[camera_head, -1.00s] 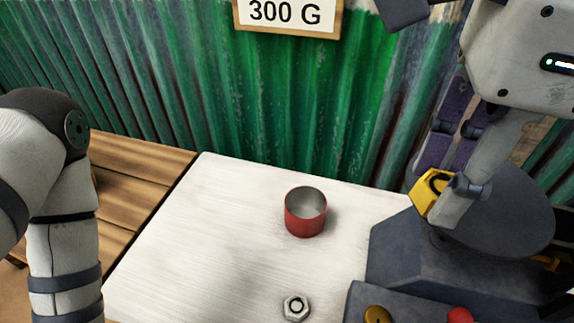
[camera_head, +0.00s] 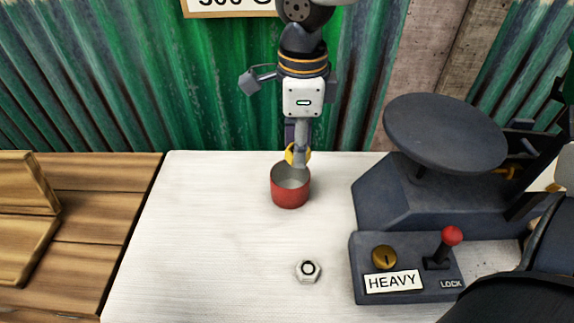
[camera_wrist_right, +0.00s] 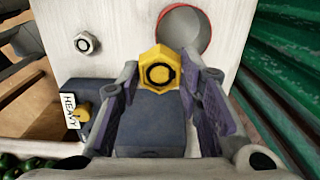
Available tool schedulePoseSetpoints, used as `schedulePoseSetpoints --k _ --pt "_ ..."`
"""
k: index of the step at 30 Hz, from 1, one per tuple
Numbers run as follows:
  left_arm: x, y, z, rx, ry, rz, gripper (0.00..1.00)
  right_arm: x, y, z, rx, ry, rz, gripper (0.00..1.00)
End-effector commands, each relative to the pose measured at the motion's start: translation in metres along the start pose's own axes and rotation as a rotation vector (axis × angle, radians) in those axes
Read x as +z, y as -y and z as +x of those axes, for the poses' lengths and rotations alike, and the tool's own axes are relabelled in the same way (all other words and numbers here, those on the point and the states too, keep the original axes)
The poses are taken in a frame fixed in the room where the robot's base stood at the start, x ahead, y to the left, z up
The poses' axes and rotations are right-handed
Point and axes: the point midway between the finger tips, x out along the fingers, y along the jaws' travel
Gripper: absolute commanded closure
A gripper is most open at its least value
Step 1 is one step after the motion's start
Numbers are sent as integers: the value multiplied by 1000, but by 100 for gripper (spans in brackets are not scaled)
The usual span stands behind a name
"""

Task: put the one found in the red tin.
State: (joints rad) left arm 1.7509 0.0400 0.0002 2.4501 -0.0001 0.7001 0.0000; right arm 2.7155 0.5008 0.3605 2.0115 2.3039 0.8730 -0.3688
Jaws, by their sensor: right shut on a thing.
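The red tin (camera_head: 290,195) stands upright and open on the white tabletop, and its mouth shows in the wrist view (camera_wrist_right: 185,32). My right gripper (camera_head: 297,152) points down at the tin's back rim. It is shut on a yellow hex nut (camera_wrist_right: 154,72), which also shows between the fingertips in the head view (camera_head: 289,152). The yellow nut looks above or just behind the rim; I cannot tell exactly. A silver hex nut (camera_head: 308,271) lies on the table in front of the tin. My left gripper is not in view.
A dark balance with a round pan (camera_head: 445,130) stands at the right. Its front box has a HEAVY label (camera_head: 393,281), a brass knob (camera_head: 384,257) and a red-knobbed lever (camera_head: 452,236). Green corrugated wall (camera_head: 110,80) stands behind. The table left of the tin is clear.

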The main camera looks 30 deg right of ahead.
Motion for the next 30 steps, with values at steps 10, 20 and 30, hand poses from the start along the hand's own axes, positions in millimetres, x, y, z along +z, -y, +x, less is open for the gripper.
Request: schedulePoseSetpoints --k 10,20,30 --pt "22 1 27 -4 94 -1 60 11 38 65 17 -11 -2 100" --pt "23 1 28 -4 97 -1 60 11 37 84 6 -4 -2 100" --pt "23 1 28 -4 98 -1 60 11 36 92 8 -4 -2 100"
